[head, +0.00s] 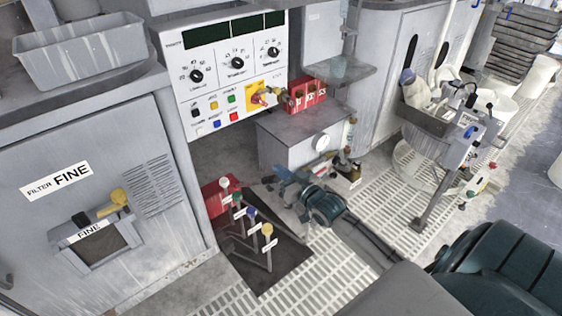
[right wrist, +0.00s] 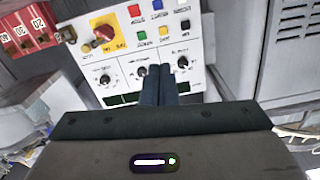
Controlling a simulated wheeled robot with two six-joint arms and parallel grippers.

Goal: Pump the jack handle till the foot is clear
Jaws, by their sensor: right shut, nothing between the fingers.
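My right gripper (head: 284,180) is shut and empty in the head view, above the floor beside a row of upright levers. In the right wrist view its two dark fingers (right wrist: 157,85) lie together, with nothing between them, in front of the control panel (right wrist: 135,45). The levers have white, green, blue and yellow knobs (head: 267,230) and small tags. A red box (head: 215,197) stands at their back left, on a dark plate (head: 265,268). I cannot tell which part is the jack handle, nor make out the foot. My left gripper is not in view.
The control panel (head: 230,62) rises behind, with a numbered red rack (head: 305,95) beside it. A grey cabinet (head: 290,140) stands behind my gripper. The FINE filter housing (head: 85,230) is at left. A tray stand (head: 428,120) is at right. Grated floor (head: 385,195) lies open between.

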